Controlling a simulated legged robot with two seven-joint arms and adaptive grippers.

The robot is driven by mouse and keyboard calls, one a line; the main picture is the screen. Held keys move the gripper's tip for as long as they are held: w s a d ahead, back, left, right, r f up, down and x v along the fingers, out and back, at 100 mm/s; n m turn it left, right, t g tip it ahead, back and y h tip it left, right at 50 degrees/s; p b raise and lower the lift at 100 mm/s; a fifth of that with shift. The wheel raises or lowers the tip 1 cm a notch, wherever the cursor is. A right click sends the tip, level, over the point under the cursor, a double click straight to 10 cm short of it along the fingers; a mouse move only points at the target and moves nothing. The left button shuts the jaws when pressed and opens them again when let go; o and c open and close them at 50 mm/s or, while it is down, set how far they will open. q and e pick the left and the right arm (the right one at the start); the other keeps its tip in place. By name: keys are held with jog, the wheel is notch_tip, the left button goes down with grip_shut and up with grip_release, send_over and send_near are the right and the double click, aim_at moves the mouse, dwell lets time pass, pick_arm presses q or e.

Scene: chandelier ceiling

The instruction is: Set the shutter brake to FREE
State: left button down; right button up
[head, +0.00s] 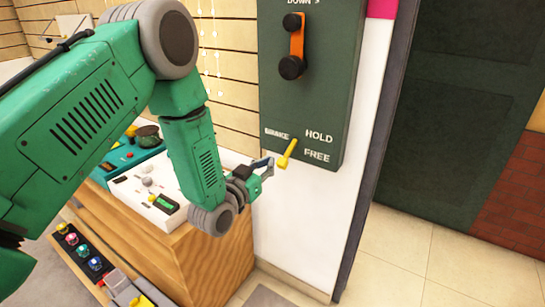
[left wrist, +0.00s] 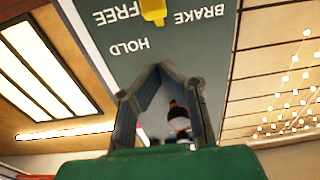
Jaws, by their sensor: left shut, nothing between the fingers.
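The shutter brake lever (head: 287,153) is a small yellow handle low on a dark green wall panel (head: 340,75). It slants, upper end to the right and lower end to the left. BRAKE is printed to its left, HOLD to its upper right and FREE to its lower right. In the left wrist view the lever (left wrist: 153,10) is cut off by the top edge, between FREE and BRAKE. My left gripper (head: 268,166) is just left of and below the lever. Its fingertips (left wrist: 160,68) meet, with nothing between them. Contact with the lever cannot be told. My right gripper is not in view.
An orange crank (head: 297,45) with black knobs is higher on the panel. A wooden counter (head: 195,262) with a white device (head: 133,188) stands below my left arm. A dark door (head: 455,120) is at right. The tiled floor (head: 410,260) is clear.

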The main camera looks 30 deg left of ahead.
pick_arm(q)
jog(key=s+f, duration=0.2)
jog(key=s, duration=0.4)
jog(key=shift+a, duration=0.25)
jog(key=s+d+f+g, duration=0.3)
jog(key=s+f+g, duration=0.6)
jog(key=f, duration=0.6)
jog(key=s+f+g, duration=0.4)
jog(key=s, duration=0.7)
jog(key=s+f+g+y, duration=0.1)
jog(key=s+f+g, duration=0.3)
jog(key=s, duration=0.8)
jog(key=shift+s+d+g+y, duration=0.15)
jog(key=shift+d+g+y, duration=0.2)
jog(key=shift+g, duration=0.15)
